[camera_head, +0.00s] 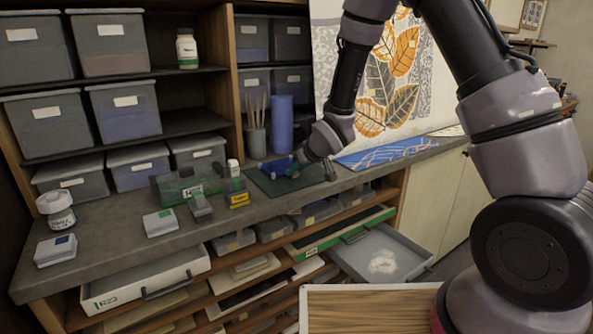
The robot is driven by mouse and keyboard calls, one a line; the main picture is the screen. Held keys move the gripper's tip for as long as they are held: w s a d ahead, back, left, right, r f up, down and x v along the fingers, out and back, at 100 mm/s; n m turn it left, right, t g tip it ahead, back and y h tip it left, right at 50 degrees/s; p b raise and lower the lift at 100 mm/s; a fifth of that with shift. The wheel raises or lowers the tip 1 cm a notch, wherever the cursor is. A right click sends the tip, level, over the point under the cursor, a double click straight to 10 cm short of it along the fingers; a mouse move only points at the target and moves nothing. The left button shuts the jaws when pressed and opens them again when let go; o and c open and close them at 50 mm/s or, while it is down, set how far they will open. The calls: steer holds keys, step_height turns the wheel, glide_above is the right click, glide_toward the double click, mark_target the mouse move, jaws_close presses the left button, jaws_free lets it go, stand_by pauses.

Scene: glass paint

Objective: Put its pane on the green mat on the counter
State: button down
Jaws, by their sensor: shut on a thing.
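The dark green mat (261,185) lies flat on the grey counter (110,236), right of its middle. My gripper (293,172) is low over the mat, reaching in from the right. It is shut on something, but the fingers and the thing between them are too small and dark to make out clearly. A small blue shape (276,166) shows at the gripper's left side; I cannot tell whether it is the pane or part of the gripper. I cannot tell whether the held thing touches the mat.
A dark green-tinted box (176,187), small grey blocks and a yellow-labelled block (238,200) stand left of the mat. A blue cylinder (282,124) and a brush pot (256,142) stand behind it. Below, a grey drawer (345,256) and a white drawer (190,266) stand open.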

steer(key=c, duration=0.6)
jaws_free()
